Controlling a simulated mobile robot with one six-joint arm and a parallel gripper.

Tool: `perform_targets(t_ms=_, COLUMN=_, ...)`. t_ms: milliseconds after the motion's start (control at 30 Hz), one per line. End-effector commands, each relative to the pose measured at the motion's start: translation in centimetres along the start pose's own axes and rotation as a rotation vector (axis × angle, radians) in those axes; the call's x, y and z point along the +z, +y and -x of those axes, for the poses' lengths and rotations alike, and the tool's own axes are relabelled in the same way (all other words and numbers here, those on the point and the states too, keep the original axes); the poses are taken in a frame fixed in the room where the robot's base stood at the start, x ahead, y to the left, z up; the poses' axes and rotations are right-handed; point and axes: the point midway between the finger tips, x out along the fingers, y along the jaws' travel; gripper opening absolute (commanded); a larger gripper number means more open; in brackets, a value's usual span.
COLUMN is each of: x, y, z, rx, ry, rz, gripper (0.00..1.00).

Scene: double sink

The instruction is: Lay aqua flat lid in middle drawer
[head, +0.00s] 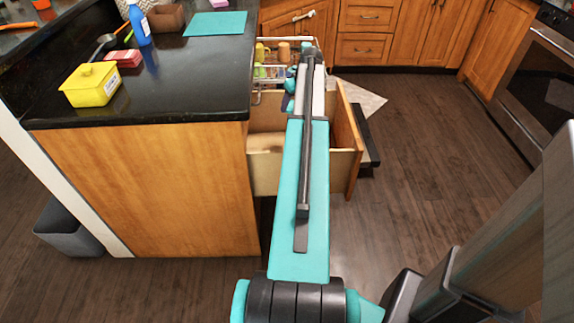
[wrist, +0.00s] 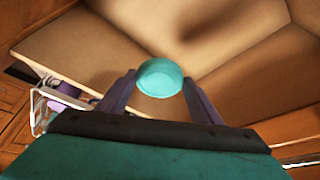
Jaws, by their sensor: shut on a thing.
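The aqua lid (wrist: 160,78) is a small round piece seen in the wrist view. It sits between the two purple fingers of my gripper (wrist: 159,84), which is shut on it. The open wooden drawer (head: 264,172) extends from the island in the head view, beneath my arm. Its bare pale inside (wrist: 225,40) fills most of the wrist view, with the lid in front of it. Whether the lid touches the drawer bottom I cannot tell. In the head view my arm hides much of the drawer, and the lid is not clearly visible.
A wire rack (head: 262,72) with bottles and jars stands just beyond the drawer. A yellow box (head: 92,85), a blue bottle (head: 139,24) and a teal mat (head: 216,23) are on the black counter (head: 180,85). The floor (head: 430,150) to the right is clear.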

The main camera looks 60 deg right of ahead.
Motion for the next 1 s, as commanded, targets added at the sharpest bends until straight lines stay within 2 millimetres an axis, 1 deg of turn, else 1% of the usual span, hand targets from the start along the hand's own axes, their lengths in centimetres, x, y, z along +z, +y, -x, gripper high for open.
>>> perform_targets(t_ms=33, x=0.6, y=0.0, z=-1.5, rx=0.000, ry=0.000, rz=0.000, gripper=0.37)
perform_targets(t_ms=500, x=3.2, y=-0.1, z=-7.8, rx=0.000, ry=0.000, rz=0.001, gripper=0.37)
perform_targets(t_ms=600, x=3.6, y=-0.1, z=-8.8, rx=0.000, ry=0.000, rz=0.001, gripper=0.37)
perform_targets(t_ms=800, x=4.0, y=-0.1, z=-9.9, rx=-0.001, ry=0.000, rz=0.002, gripper=0.37)
perform_targets(t_ms=1000, x=4.0, y=-0.1, z=-10.0, rx=-0.001, ry=0.000, rz=0.002, gripper=0.37)
